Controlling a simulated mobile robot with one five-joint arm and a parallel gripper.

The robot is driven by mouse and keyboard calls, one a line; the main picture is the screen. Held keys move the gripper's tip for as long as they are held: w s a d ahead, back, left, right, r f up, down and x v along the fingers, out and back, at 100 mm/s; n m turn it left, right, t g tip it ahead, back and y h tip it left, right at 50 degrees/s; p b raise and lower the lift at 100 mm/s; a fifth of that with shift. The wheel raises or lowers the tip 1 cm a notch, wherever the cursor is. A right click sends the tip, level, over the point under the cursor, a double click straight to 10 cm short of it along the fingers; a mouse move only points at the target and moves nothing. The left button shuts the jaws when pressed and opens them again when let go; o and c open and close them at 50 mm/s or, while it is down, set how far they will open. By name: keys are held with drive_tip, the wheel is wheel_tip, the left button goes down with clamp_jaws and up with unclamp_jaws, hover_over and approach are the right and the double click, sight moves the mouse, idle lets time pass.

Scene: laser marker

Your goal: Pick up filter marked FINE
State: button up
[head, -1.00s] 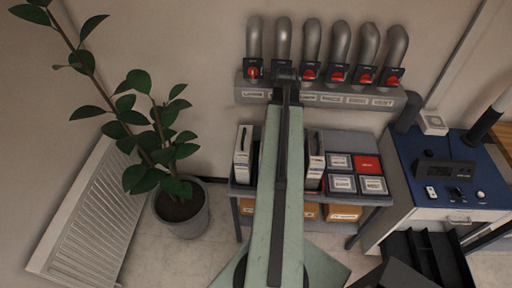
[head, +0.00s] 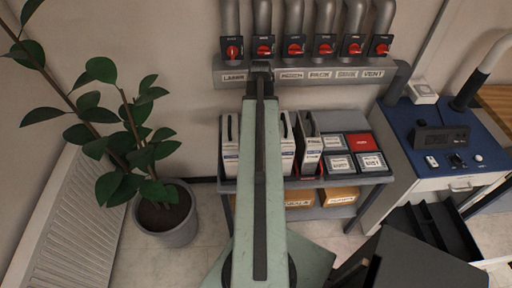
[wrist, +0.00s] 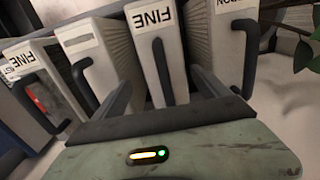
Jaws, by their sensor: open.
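In the wrist view, a pale filter marked FINE (wrist: 167,70), its label upside down, stands in the middle with a dark handle on its front. My gripper (wrist: 160,84) is open, its dark fingers to either side of this filter's lower front. I cannot tell whether they touch it. A second filter marked FINE (wrist: 38,92) stands at the far left, with a dark, red-marked front. In the head view, filters (head: 287,150) stand on the shelf on both sides of my arm, which hides my gripper there.
Between the two FINE filters is one with an unreadable label (wrist: 100,65). A filter with a partly cut-off label (wrist: 232,50) stands to the right. Flat boxes (head: 338,164) lie on the grey shelf's right side. A potted plant (head: 165,215) stands left. Duct pipes (head: 295,20) rise behind.

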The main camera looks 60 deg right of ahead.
drive_tip(key=shift+f, duration=0.1)
drive_tip(key=f+b, duration=0.4)
drive_tip(key=f, duration=0.1)
drive_tip(key=shift+w+a+b, duration=0.25)
drive_tip(key=shift+w+b, duration=0.15)
drive_tip(key=c, duration=1.8)
clamp_jaws()
drive_tip(key=shift+r, duration=0.15)
